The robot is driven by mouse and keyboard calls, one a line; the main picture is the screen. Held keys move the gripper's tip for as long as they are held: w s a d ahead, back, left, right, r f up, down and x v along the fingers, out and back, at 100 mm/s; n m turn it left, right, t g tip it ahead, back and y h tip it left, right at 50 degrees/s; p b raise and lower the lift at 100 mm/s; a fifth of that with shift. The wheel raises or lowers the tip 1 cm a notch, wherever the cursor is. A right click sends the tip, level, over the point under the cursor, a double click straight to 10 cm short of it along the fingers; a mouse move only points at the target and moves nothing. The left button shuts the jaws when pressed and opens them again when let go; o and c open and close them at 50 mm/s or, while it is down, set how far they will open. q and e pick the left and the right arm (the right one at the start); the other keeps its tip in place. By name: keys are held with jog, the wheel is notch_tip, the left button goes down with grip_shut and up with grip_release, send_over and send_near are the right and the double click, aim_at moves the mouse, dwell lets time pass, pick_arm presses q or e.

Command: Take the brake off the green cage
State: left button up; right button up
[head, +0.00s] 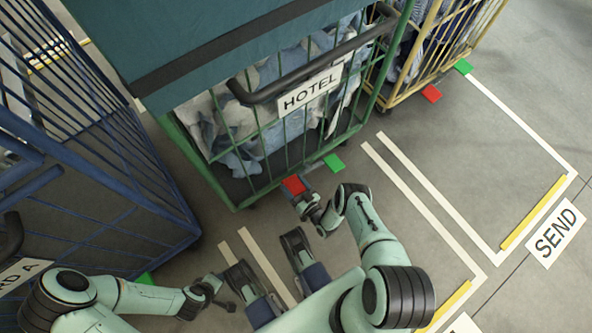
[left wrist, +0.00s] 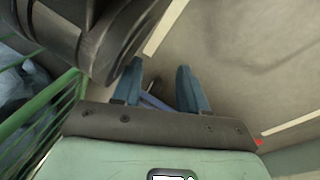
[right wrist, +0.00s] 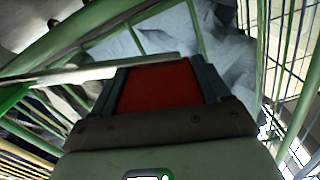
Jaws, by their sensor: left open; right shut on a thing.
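The green cage (head: 236,196) stands at the top middle with a HOTEL sign and grey-blue laundry inside. At its near bottom edge are a red pedal (head: 293,185) and, to the right, a green pedal (head: 333,162). My right gripper (head: 298,195) is at the red pedal. In the right wrist view, the red pedal (right wrist: 158,88) fills the space between its two fingers, so it is shut on it. My left gripper (head: 228,291) is low and left of the cage front, away from the pedals; in the left wrist view its fingers (left wrist: 160,88) are apart and empty.
A blue cage (head: 95,215) stands close on the left, with a green pedal (head: 146,279) low down. A yellow cage (head: 408,97) with red (head: 431,93) and green pedals stands at the upper right. The floor on the right, with white lines and a SEND sign (head: 556,236), is clear.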

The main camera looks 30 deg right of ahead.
pick_arm(q)
jog(key=shift+r, duration=0.15)
pick_arm(e)
jog(key=shift+w+d+r, duration=0.2)
jog(key=shift+w+r, duration=0.15)
jog(key=shift+r, duration=0.3)
jog(key=o, duration=1.5)
jog(key=shift+a, duration=0.1)
jog(key=shift+s+f, duration=0.2)
jog(key=shift+s, duration=0.15)
pick_arm(q)
jog(key=shift+t, duration=0.6)
jog(key=w+r+p, duration=0.1)
jog(key=r, duration=0.1)
jog(key=w+d+r+p, duration=0.1)
jog(key=r, duration=0.1)
jog(key=shift+w+d+r+p, duration=0.1)
jog(key=shift+w+p, duration=0.2)
jog(key=shift+w, duration=0.05)
pick_arm(e)
jog(key=s, duration=0.8)
jog(key=s+d, duration=0.1)
jog(key=s, duration=0.3)
jog(key=shift+s, duration=0.4)
